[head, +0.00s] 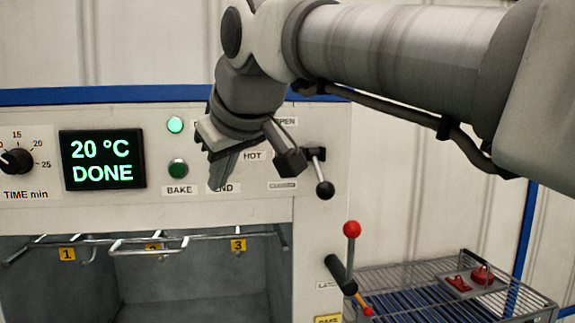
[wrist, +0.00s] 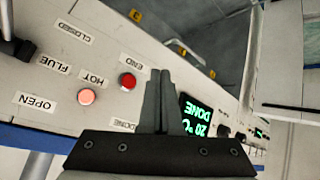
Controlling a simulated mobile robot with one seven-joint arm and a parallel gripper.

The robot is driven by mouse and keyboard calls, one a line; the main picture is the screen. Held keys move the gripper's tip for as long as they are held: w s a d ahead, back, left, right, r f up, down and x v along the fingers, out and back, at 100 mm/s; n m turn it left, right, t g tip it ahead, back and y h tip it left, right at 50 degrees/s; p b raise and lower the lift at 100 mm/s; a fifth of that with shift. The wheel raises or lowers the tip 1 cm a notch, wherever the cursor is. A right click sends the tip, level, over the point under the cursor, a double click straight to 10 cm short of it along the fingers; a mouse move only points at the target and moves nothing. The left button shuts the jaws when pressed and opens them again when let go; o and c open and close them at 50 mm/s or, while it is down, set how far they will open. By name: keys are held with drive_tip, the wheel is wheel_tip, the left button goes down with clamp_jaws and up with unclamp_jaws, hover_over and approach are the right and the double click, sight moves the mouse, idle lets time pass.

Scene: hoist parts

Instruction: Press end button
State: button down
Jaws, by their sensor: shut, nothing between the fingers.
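The end button is a red round button (wrist: 127,81) with an END label (wrist: 131,62) in the wrist view. In the head view my gripper hides the button, and the END label is partly covered. My gripper (head: 216,186) is in front of the oven's control panel (head: 80,208), fingers pointing down and toward it. In the wrist view my gripper (wrist: 160,73) is shut and empty, its fingertips just right of the red button. They look apart from the button in the picture; depth to the panel cannot be told. The display (head: 102,160) reads 20 °C DONE.
A green BAKE button (head: 178,168) and a lit green lamp (head: 175,125) are left of my gripper. A black-knobbed lever (head: 324,188) is close on the right. A red-knobbed lever (head: 352,229) is lower right, near a wire basket (head: 400,267). Numbered hooks hang in the open chamber below.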

drive_tip(key=w+a+p, duration=0.1)
drive_tip(key=w+p, duration=0.1)
drive_tip(key=w, duration=0.4)
drive_tip(key=shift+w+a+p, duration=0.3)
drive_tip(key=shift+w+p, duration=0.1)
drive_tip(key=shift+w, duration=0.15)
idle(1.6)
drive_tip(key=shift+w+a, duration=0.15)
drive_tip(key=shift+w, duration=0.1)
drive_tip(key=shift+w+p, duration=0.45)
drive_tip(key=shift+p, duration=0.1)
idle(0.5)
drive_tip(key=shift+s, duration=0.15)
drive_tip(key=shift+s+b, duration=0.5)
drive_tip(key=shift+s, duration=0.25)
